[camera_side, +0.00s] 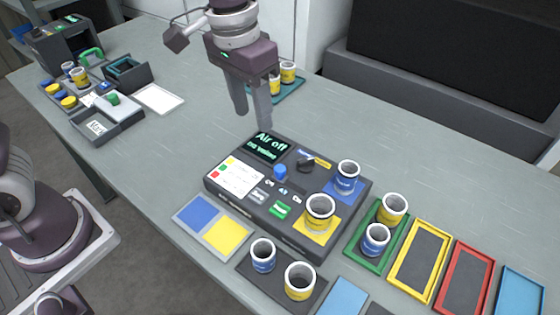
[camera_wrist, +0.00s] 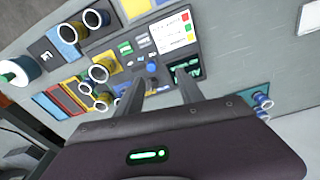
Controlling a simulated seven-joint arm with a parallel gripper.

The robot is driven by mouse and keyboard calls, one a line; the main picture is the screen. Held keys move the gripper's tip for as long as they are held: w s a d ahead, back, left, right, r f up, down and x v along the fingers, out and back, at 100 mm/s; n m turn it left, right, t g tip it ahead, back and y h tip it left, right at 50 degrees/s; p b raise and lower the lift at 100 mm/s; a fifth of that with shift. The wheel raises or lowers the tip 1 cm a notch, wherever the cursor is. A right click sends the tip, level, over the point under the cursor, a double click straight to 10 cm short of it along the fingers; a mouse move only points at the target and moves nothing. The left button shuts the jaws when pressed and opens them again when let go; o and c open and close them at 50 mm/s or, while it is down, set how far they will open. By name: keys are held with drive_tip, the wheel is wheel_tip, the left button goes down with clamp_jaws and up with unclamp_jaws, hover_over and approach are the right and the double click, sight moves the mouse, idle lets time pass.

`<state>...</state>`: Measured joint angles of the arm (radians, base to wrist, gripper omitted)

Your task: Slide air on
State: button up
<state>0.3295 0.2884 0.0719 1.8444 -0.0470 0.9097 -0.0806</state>
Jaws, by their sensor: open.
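The dark control panel (camera_side: 292,236) sits mid-table, with a lit display (camera_side: 267,146) reading "Air off" and a smaller line that looks like "no valve". A blue knob (camera_side: 280,172) stands on the panel below the display, with small labels in front of it. In the wrist view the blue knob (camera_wrist: 152,67) shows just beyond and between the fingertips. My gripper (camera_side: 252,119) is open and empty, pointing down above and behind the display edge, apart from the panel. The fingers (camera_wrist: 160,82) also show in the wrist view.
A black rotary knob (camera_side: 305,163) and a green button (camera_side: 279,210) are on the panel. A blue cup (camera_side: 346,178) and a yellow cup (camera_side: 319,214) stand on its right pads. More cups and coloured trays (camera_side: 419,262) lie right.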

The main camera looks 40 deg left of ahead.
drive_tip(key=g, duration=0.1)
hover_over(281, 168)
drive_tip(key=shift+y, duration=0.3)
wheel_tip(281, 168, down, 7)
wheel_tip(281, 168, down, 7)
drive_tip(key=shift+a+r, duration=0.1)
drive_tip(key=shift+r, duration=0.1)
clamp_jaws()
idle(0.7)
